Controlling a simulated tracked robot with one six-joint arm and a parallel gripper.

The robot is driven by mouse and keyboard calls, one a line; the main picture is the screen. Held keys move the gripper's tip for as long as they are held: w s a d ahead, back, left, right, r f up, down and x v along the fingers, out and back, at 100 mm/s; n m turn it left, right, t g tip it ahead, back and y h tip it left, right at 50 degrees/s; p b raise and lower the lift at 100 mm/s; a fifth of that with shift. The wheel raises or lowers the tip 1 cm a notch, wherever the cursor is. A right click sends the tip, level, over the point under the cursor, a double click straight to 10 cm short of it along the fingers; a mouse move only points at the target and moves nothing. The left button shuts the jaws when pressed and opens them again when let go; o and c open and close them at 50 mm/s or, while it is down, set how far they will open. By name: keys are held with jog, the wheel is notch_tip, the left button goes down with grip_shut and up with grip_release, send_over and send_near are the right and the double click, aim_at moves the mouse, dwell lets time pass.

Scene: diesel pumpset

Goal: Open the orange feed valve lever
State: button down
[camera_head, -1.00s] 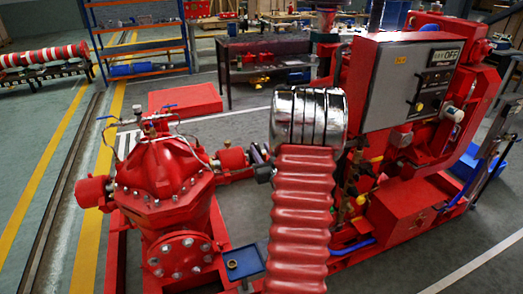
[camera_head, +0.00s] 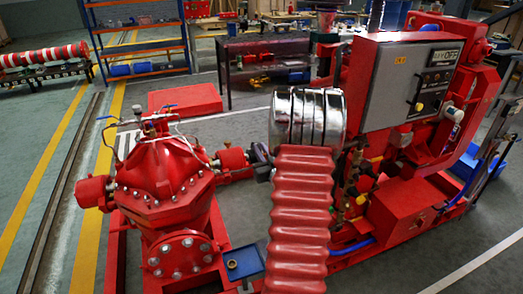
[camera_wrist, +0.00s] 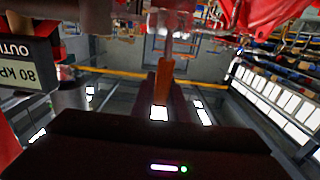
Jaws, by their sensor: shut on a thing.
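The orange feed valve lever (camera_wrist: 165,74) shows in the wrist view as a narrow orange bar, upper middle. My gripper (camera_wrist: 164,88) has its two dark fingers shut on it, one on each side. The lever's upper end in the picture runs toward blurred red and grey parts, so its pivot is not clear. In the head view I cannot make out the lever or my gripper; my own red ribbed arm with its chrome band covers the middle of the pumpset.
A sign reading upside down, with "80 KP" (camera_wrist: 30,73), stands close at the left in the wrist view. The red pump (camera_head: 165,185) is left of my arm in the head view. The grey control panel (camera_head: 412,85) is at its right. Open floor lies at far left.

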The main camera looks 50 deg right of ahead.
jog(key=shift+s+d, duration=0.15)
jog(key=shift+d, duration=0.1)
jog(key=shift+a, duration=0.25)
dwell(0.4)
